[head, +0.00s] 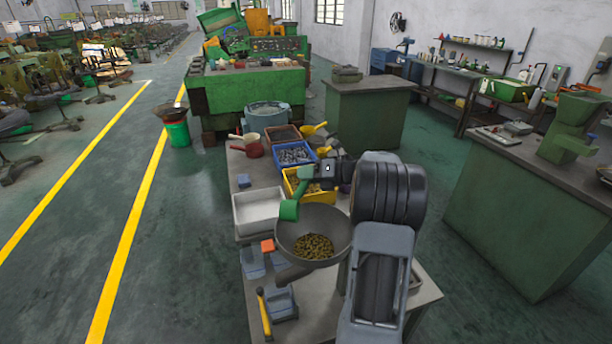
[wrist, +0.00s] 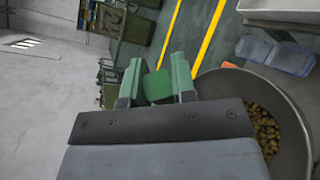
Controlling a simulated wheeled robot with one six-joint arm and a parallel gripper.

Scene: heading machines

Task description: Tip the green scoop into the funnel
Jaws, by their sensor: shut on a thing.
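The green scoop (head: 289,210) is held by my gripper (head: 312,172), which is shut on it. The scoop is tilted, with its bowl low and its handle rising toward the gripper. In the head view its bowl overlaps the left upper rim of the funnel; I cannot tell whether they touch. The scoop also shows in the wrist view (wrist: 157,87), and its contents cannot be seen. The funnel (head: 338,232) is a wide grey bowl with small brass-coloured pieces lying at its bottom. Its right side is in the wrist view (wrist: 290,110).
A white tray (head: 240,226) stands left of the funnel. Behind are a yellow bin (head: 290,189) of brass-coloured pieces, a blue bin (head: 279,161) of grey pieces, and red and yellow scoops. An orange block (head: 267,246) and a yellow-handled tool (head: 264,315) are in front.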

